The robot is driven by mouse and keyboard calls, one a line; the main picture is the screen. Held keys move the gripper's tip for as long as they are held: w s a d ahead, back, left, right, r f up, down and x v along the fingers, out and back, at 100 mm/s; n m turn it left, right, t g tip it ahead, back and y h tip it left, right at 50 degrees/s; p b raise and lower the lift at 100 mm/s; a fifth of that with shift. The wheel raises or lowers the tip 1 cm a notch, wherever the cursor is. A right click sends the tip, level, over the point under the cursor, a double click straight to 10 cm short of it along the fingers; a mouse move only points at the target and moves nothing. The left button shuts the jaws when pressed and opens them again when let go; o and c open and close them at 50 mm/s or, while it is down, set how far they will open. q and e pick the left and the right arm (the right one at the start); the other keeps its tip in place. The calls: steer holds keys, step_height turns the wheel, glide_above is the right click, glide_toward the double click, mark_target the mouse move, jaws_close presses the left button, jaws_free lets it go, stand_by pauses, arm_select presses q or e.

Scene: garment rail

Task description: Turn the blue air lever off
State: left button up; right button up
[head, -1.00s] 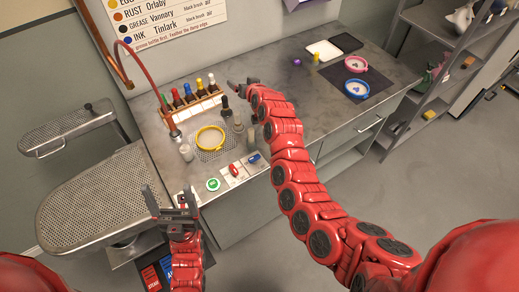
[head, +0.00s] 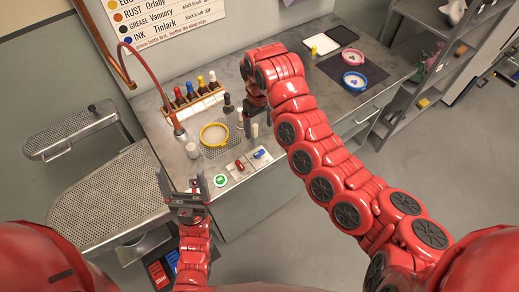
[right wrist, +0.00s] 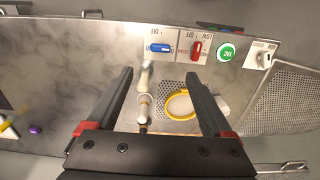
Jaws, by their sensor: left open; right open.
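The blue lever (head: 259,153) is on a small white plate at the front edge of the metal bench. In the right wrist view the blue lever (right wrist: 159,47) lies crosswise, with small upside-down lettering beside it. The red lever (right wrist: 197,50) next to it points along the picture's height. My right gripper (right wrist: 160,75) is open, its fingers apart and pointing toward the lever row, with nothing held between them. In the head view my right arm partly hides that gripper. My left gripper (head: 186,188) is open and empty, left of the green button and apart from the levers.
A green round button (head: 220,181) is beside the red lever. A yellow ring (head: 214,134), small bottles and a rack of coloured bottles (head: 192,100) stand behind the levers. A red hose (head: 160,88) arches at the left.

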mark_target(259, 152)
step_height(259, 152, down, 12)
steer(key=p, duration=0.4)
steer(key=shift+s+f, duration=0.1)
steer(key=shift+f, duration=0.6)
jaws_close()
